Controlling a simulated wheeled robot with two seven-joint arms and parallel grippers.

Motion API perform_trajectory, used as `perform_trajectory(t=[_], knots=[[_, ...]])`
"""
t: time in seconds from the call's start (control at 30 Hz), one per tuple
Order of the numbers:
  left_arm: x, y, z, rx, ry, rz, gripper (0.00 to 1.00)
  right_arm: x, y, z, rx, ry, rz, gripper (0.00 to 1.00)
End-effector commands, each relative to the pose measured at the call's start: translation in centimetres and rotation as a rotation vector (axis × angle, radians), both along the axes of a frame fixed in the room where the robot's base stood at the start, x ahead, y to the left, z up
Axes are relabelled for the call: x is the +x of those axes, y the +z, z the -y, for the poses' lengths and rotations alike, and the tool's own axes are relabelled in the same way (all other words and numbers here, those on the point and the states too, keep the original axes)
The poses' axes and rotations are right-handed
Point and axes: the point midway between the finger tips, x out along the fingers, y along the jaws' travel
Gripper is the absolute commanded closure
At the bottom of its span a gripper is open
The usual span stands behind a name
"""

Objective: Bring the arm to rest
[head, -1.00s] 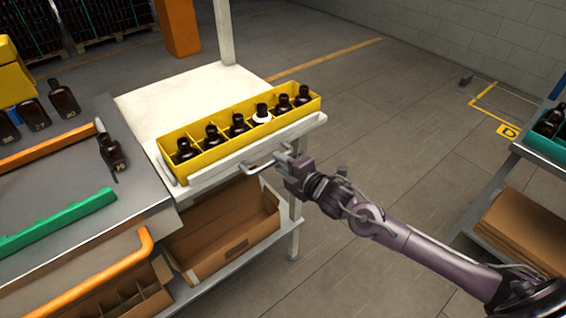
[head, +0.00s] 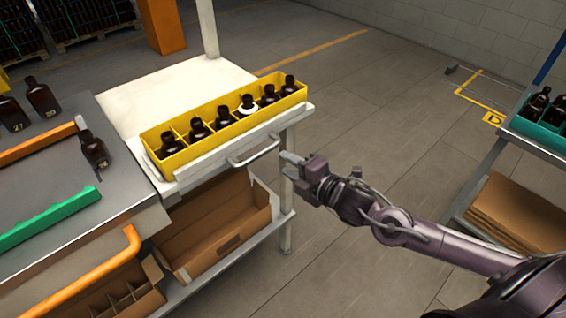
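My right arm (head: 430,240) reaches in from the lower right. Its gripper (head: 287,166) is beside the front of the white table, a little right of the grey handle (head: 254,152), and looks apart from it. The fingers are spread with nothing between them. My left gripper is not in view. A yellow crate (head: 222,141) with several dark amber bottles in a row stands on the white table (head: 165,95). One bottle (head: 248,102) has a white ring around it.
A grey conveyor surface (head: 70,185) with orange and green rails and several bottles lies at the left. Open cardboard boxes (head: 225,240) sit on the shelf below the table. A teal crate (head: 545,135) of bottles stands at the right. Open floor lies between.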

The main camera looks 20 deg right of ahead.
Motion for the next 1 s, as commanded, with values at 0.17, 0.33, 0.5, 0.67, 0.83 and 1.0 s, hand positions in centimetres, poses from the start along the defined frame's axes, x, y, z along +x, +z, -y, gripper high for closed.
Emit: perform_trajectory(t=[0.17,0.33,0.5,0.67,0.83,1.0], knots=[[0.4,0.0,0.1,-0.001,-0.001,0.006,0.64,-0.2,0.1,0.0,0.001,0.001,0.001,0.64],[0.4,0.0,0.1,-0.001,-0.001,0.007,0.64,-0.2,0.1,0.0,0.001,0.001,0.001,0.64],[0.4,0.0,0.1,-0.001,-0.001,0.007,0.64,-0.2,0.1,0.0,0.001,0.0,0.0,0.64],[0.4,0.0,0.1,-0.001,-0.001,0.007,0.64,0.5,-2.6,1.8,0.036,-0.059,-0.049,0.64],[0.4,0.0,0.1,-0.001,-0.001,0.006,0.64,1.0,-11.9,7.3,0.162,-0.256,-0.215,0.64],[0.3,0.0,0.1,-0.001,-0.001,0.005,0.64,-2.3,-23.7,12.0,0.321,-0.49,-0.422,0.64]])
